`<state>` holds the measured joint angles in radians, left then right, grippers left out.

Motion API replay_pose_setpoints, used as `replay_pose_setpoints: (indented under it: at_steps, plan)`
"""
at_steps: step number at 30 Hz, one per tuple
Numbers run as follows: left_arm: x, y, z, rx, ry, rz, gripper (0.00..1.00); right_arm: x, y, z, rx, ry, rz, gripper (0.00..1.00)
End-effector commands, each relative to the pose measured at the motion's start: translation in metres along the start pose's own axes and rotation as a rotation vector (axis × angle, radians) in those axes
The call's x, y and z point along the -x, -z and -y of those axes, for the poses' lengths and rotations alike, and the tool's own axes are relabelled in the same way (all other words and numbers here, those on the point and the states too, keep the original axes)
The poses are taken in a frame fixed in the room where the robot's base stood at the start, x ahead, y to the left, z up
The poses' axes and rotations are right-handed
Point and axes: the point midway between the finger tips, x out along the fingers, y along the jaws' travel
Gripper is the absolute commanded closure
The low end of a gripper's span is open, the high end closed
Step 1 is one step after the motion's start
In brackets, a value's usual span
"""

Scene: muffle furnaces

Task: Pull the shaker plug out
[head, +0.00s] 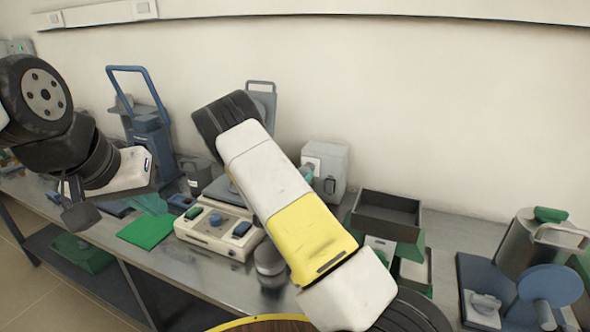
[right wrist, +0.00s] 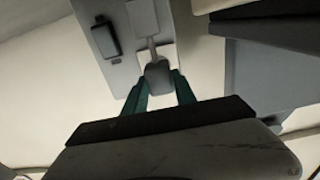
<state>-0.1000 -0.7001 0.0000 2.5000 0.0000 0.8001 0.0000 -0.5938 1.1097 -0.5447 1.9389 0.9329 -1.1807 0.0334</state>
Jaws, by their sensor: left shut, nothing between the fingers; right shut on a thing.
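A grey plug (right wrist: 158,74) shows in the right wrist view, in front of a pale square socket plate on a grey panel (right wrist: 115,75). My right gripper (right wrist: 159,88) is shut on the plug, with one teal finger on each side. I cannot tell how deep the plug sits in the socket. In the head view my right arm crosses the middle and hides most of that gripper beside a pale grey box (head: 336,172). My left gripper (head: 80,212) is shut and empty above the left part of the bench. A beige device with blue knobs (head: 212,240) stands on the bench.
A green mat (head: 146,231) lies left of the beige device. A blue-framed stand (head: 140,105) is behind it. A dark tray (head: 388,213) stands right of the pale box. A blue-based device (head: 540,285) is at the far right. The wall is close behind the bench.

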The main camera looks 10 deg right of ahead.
Motion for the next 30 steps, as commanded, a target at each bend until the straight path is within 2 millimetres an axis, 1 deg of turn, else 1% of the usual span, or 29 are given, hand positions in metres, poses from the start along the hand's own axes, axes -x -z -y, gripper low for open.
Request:
replay_pose_setpoints:
  at_steps: [2, 8, 9, 12, 20, 23, 26, 30]
  plan:
    - [0.000, 0.000, 0.000, 0.000, 0.000, 0.000, 1.00, 0.004, 0.001, 0.000, 0.000, 0.000, 0.000, 1.00]
    - [0.000, 0.000, 0.000, 0.000, 0.000, 0.000, 1.00, 0.004, 0.000, 0.000, 0.000, 0.000, 0.000, 1.00]
    - [0.000, 0.000, 0.000, 0.000, 0.000, 0.000, 1.00, 0.004, 0.000, 0.000, 0.000, 0.000, 0.000, 0.62]
    - [0.000, 0.000, 0.000, 0.000, 0.000, 0.000, 1.00, 0.004, 0.000, 0.000, 0.000, 0.001, 0.000, 0.45]
    - [0.000, 0.000, 0.000, 0.000, 0.000, 0.000, 1.00, 0.004, 0.000, 0.000, 0.001, 0.001, 0.000, 0.45]
    - [0.000, 0.000, 0.000, 0.000, 0.000, 0.000, 1.00, 0.008, 0.000, 0.001, 0.000, 0.002, 0.000, 0.45]
    - [0.000, 0.000, 0.000, 0.000, 0.000, 0.000, 1.00, 0.020, 0.000, 0.001, 0.001, 0.002, 0.001, 0.45]
    - [0.000, 0.000, 0.000, 0.000, 0.000, 0.000, 1.00, 0.045, 0.000, 0.001, 0.002, 0.003, 0.002, 0.45]
